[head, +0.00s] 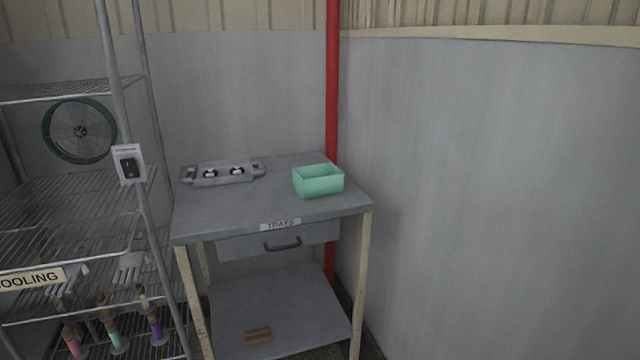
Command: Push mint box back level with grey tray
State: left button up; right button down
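The mint box (318,187) is an open-topped, pale green rectangular box. It sits upright on the right part of the grey table top, near the right edge. The grey tray (223,180) lies on the left part of the same table, towards the back. It has a handle at each end and two small dark-and-white items in it. The mint box reaches nearer to the table's front edge than the tray does, with a gap of bare table between them. Neither of my grippers shows in the head view.
A red pipe (332,90) stands behind the mint box. A wire rack (70,205) with a fan stands left.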

aim_at(326, 179)
jog(key=u, duration=1)
jog(key=i, duration=1.35)
jog(key=z, duration=0.25)
